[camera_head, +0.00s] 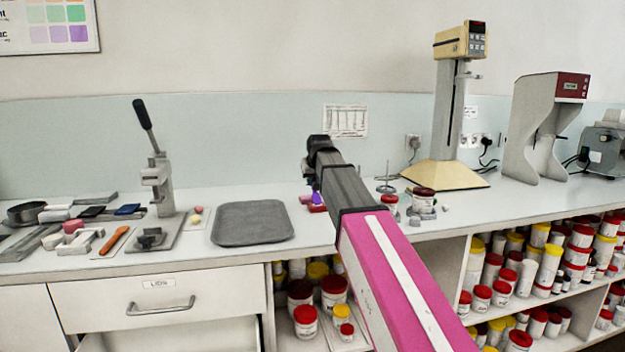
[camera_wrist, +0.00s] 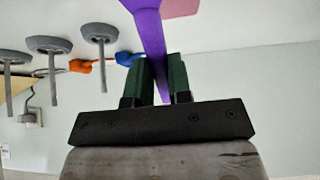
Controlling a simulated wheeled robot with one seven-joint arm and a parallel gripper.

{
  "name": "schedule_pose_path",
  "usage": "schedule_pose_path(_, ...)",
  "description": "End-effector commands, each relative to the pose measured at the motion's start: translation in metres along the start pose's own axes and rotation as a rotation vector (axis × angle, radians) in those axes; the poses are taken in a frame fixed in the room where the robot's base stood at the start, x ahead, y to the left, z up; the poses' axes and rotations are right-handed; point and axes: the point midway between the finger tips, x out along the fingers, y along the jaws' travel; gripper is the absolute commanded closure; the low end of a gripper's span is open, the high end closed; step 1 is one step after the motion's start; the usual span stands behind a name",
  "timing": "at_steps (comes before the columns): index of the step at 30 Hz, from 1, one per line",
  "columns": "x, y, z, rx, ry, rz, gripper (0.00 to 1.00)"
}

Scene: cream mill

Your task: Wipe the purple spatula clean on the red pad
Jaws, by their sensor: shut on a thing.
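The purple spatula (camera_wrist: 150,28) is between the green fingers of my gripper (camera_wrist: 160,62) in the wrist view, and the gripper is shut on it. Its wide part runs off the top edge of that view. In the head view a little of the spatula (camera_head: 317,198) shows below my gripper (camera_head: 314,186); my arm hides part of it. A red block, seemingly the red pad (camera_head: 318,209), is on the counter just under it. A pink surface (camera_wrist: 182,6) shows beside the spatula in the wrist view. I cannot tell whether spatula and pad touch.
A grey tray (camera_head: 252,222) lies left of my arm. Jars (camera_head: 423,197) and a thin stand (camera_head: 387,180) are close on the right, before a cream-coloured machine (camera_head: 446,172).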

Motion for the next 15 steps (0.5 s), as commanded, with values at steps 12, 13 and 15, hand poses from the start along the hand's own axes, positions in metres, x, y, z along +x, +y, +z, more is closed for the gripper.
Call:
schedule_pose_path(12,0.006,0.000,-0.009,0.000,-0.001,0.000,1.00)
schedule_pose_path(13,0.006,0.000,-0.010,0.000,-0.001,0.000,1.00)
schedule_pose_path(15,0.007,0.000,-0.012,0.000,-0.001,0.000,1.00)
